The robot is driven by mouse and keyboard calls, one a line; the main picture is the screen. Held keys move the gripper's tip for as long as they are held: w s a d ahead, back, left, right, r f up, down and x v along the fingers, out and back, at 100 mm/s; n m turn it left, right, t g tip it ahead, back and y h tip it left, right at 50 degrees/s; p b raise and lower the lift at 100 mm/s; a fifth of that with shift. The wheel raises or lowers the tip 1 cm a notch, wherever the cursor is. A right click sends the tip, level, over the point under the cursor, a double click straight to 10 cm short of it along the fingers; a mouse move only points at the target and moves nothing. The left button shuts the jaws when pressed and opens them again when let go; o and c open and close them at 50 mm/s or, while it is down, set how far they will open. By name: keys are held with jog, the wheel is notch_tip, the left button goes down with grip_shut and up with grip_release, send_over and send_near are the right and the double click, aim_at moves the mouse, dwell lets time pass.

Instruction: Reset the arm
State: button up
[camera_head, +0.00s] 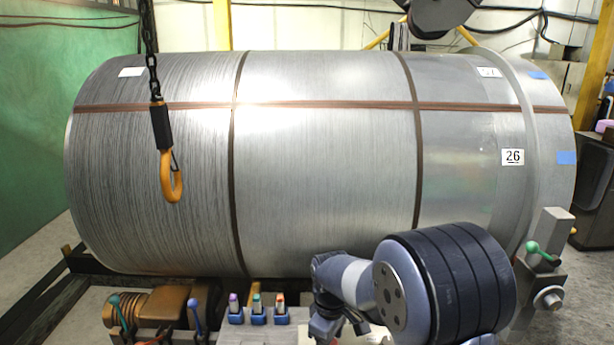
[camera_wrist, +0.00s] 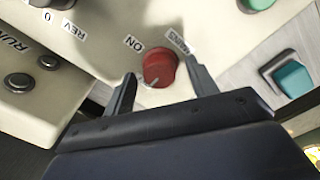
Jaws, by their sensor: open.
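My gripper (camera_wrist: 160,92) is open in the wrist view, its two dark fingers apart. A red knob (camera_wrist: 159,66) on a cream panel (camera_wrist: 95,50) shows between and just beyond the fingertips, with a label reading ON beside it. I cannot tell whether the fingers touch the knob. In the head view my arm (camera_head: 400,285) reaches low at the bottom right of the middle, bent down towards the bottom edge. The gripper's fingertips are not clear there.
A large metal cylinder (camera_head: 325,190) with brown bands fills the head view. An orange hook (camera_head: 170,178) hangs on a chain before it. Blue holders (camera_head: 258,316) and levers with green (camera_head: 533,247) and blue (camera_head: 193,305) knobs stand low in front. A teal button (camera_wrist: 291,79) is right of my gripper.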

notch_tip(320, 180, up, 10)
notch_tip(320, 180, down, 11)
jog(key=shift+r, duration=0.2)
jog(key=shift+r+m, duration=0.15)
jog(key=shift+m, duration=1.15)
jog(key=m+p, duration=0.1)
jog(key=m, duration=0.5)
jog(key=m+p, duration=0.1)
jog(key=m, duration=0.4)
jog(key=m+p, duration=0.1)
jog(key=m, duration=0.3)
jog(key=shift+w+m+g+p, duration=0.1)
jog(key=shift+m+g+p, duration=0.2)
jog(key=shift+p, duration=0.05)
jog(key=shift+r, duration=1.2)
